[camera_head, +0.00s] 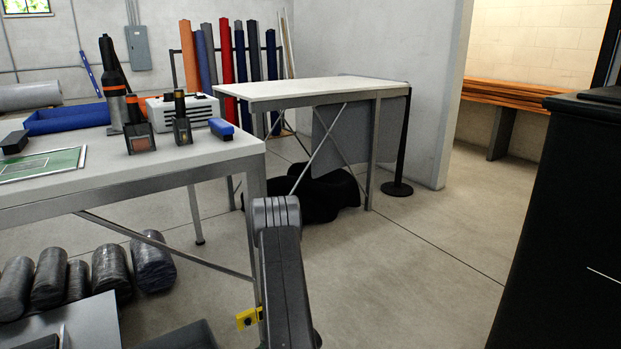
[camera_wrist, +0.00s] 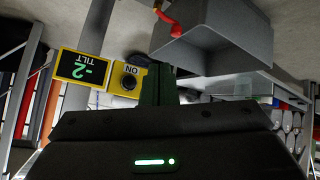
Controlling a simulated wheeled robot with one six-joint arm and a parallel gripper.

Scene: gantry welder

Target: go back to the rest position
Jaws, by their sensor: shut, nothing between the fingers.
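My gripper (camera_wrist: 158,86) shows in the wrist view, with its fingers together and nothing visible between them. Its dark body with a green light fills the lower part of that view. Just left of the fingertips is a yellow control panel with a display (camera_wrist: 83,68) reading -2 TILT and a black knob (camera_wrist: 129,77) marked ON, both upside down. I cannot tell whether the fingers touch the panel. In the head view, my grey arm reaches up at the bottom centre and my gripper is not clearly visible. A small yellow part (camera_head: 247,318) shows beside the arm.
A white-topped table (camera_head: 200,158) with tools stands left. A second table (camera_head: 320,90) stands behind, with a black heap (camera_head: 325,197) under it. A black cabinet (camera_head: 570,220) is at right. Open floor (camera_head: 420,260) lies between. A grey box (camera_wrist: 225,35) is near my gripper.

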